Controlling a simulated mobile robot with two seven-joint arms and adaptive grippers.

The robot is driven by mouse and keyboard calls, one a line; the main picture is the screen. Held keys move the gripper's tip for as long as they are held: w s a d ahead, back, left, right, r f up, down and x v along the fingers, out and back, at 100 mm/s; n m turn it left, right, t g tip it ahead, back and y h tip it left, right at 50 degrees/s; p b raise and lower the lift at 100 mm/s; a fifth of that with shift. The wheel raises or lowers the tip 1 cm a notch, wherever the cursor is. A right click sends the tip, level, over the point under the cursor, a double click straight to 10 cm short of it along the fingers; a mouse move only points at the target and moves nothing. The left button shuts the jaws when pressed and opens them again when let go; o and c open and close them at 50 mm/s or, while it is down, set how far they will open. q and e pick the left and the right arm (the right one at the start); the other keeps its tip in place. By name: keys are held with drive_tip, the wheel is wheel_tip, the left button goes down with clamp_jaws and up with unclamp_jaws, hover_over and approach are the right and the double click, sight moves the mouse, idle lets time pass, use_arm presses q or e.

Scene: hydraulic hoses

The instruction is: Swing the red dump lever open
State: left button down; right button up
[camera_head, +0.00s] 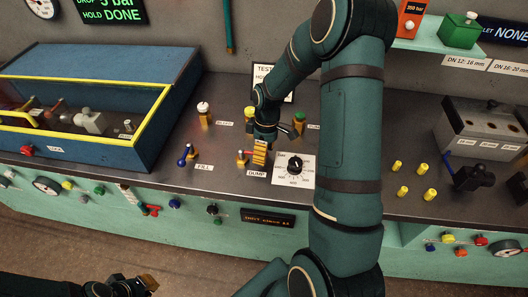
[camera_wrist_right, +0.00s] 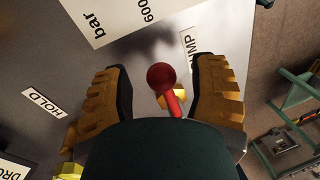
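The red dump lever has a round red knob (camera_wrist_right: 162,76) on a red stem over a brass base, beside the DUMP label (camera_wrist_right: 188,50) in the right wrist view. My right gripper (camera_wrist_right: 160,92) is open, with one ridged tan finger on each side of the lever and a visible gap to both. In the head view my right gripper (camera_head: 259,154) points down at the bench just above the DUMP label (camera_head: 256,173). My left gripper (camera_head: 148,283) is low at the bottom left, far from the lever; its opening is unclear.
A black dial on a white plate (camera_head: 295,168) stands close right of the right gripper. A blue-handled FILL valve (camera_head: 186,155) is to the left. A blue, yellow-rimmed box (camera_head: 165,100) fills the bench's left. Several yellow pegs (camera_head: 403,191) stand at the right.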

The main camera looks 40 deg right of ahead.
wheel_tip(320, 180, up, 12)
drive_tip(key=w+d, duration=0.1)
drive_tip(key=d, duration=0.1)
idle(0.4)
drive_tip(key=shift+a+f, duration=0.1)
drive_tip(key=shift+f, duration=0.05)
idle(0.4)
